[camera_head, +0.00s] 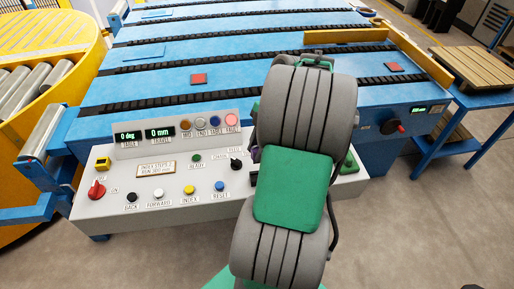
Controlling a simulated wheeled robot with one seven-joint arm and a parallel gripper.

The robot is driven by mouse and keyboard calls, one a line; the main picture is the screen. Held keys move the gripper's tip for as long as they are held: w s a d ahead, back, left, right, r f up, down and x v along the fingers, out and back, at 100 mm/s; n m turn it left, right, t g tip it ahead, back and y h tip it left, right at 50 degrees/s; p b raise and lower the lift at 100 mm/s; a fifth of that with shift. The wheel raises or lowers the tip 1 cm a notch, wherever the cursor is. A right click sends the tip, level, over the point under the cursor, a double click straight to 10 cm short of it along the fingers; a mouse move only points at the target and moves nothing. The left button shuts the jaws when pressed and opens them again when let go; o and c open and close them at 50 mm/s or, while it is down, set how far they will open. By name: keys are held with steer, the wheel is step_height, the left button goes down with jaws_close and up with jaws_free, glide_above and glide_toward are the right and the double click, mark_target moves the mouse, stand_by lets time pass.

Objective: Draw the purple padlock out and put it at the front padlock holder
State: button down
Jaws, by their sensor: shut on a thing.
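A small sliver of purple (255,154) shows at the left edge of my arm, over the right part of the grey control panel (120,205). It may be part of the purple padlock; most of it is hidden. My gripper is hidden behind my own grey and green arm, so its fingers and its hold cannot be seen. I cannot make out the front padlock holder; the panel behind my arm is covered.
The panel carries several buttons, a red knob (96,190) and a black selector (236,164). Behind it is a blue table (225,72) with dark slatted tracks. A yellow round frame with rollers (40,80) stands left. A wooden pallet (478,72) is at right.

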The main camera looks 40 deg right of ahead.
steer(key=shift+r, duration=0.1)
step_height(320, 180, down, 6)
steer(key=b, duration=0.5)
steer(key=shift+b, duration=0.3)
stand_by(1.1)
steer(key=shift+f+b, duration=1.8)
steer(key=shift+b, duration=0.2)
steer(key=c, duration=1)
jaws_free()
